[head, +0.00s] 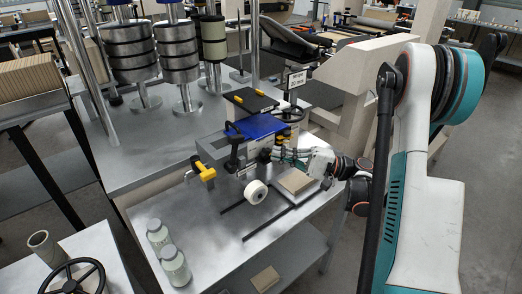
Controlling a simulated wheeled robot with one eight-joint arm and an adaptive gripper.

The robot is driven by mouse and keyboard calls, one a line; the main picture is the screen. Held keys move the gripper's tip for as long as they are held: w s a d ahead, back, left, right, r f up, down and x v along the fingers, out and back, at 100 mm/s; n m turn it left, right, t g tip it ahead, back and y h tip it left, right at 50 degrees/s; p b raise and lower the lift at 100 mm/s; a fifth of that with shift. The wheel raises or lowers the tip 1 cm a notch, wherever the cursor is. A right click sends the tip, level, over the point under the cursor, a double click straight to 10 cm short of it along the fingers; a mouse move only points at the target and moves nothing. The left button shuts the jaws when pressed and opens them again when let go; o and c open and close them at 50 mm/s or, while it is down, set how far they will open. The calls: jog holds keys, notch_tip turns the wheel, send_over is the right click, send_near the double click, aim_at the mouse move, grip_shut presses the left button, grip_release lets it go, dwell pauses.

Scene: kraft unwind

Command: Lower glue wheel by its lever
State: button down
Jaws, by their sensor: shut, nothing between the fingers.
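A white wheel (256,192), which looks like the glue wheel, sits low at the front of a small machine (222,148) with a blue top on the metal bench. A black upright lever (234,140) with a rounded end stands on the machine's front. A yellow handle (204,172) sticks out at its left; I cannot tell which of the two is the wheel's lever. My gripper (274,154) is at the machine's right front side, above and right of the wheel, pointing left. It is shut and empty. Whether its tips touch the machine is too small to tell.
Two pale jars (174,264) stand at the bench's front left. A brown-topped block (295,181) lies under my wrist. Dark rails (268,222) run along the bench top (215,235). Tall posts with dark rolls (130,55) stand behind left. A black handwheel (72,278) is at the lower left.

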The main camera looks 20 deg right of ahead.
aim_at(234, 144)
jog(key=b+x, duration=0.1)
jog(key=x, duration=0.8)
jog(key=shift+a+b, duration=0.25)
jog(key=shift+b, duration=0.1)
jog(key=shift+a+r+n+g+h+p, duration=0.3)
jog(key=shift+r+n+p, duration=0.1)
jog(key=shift+n+p, duration=0.2)
jog(key=a+r+n+h+p, duration=0.1)
jog(key=p, duration=0.1)
jog(key=s+a+r+n+g+h+p, duration=0.1)
jog(key=a+n+h+p, duration=0.1)
jog(key=shift+r+n+g+h+p, duration=0.15)
jog(key=shift+n+g+h+p, duration=0.15)
jog(key=shift+p, duration=0.1)
jog(key=shift+s+a+r+n+h+p, duration=0.1)
jog(key=shift+s+a+n+h+p, duration=0.05)
jog(key=shift+a+n+h+p, duration=0.3)
jog(key=shift+s+a+r+n+h+p, duration=0.1)
jog(key=shift+s+a+n+h+p, duration=0.05)
jog(key=shift+a+n+h+p, duration=0.3)
jog(key=a+h, duration=0.1)
jog(key=a+n+h+p, duration=0.1)
jog(key=s+a+f+h, duration=0.1)
jog(key=shift+a+f+n+h, duration=0.15)
jog(key=shift+a+n+h, duration=0.15)
jog(key=shift+n, duration=0.1)
jog(key=shift+a, duration=0.1)
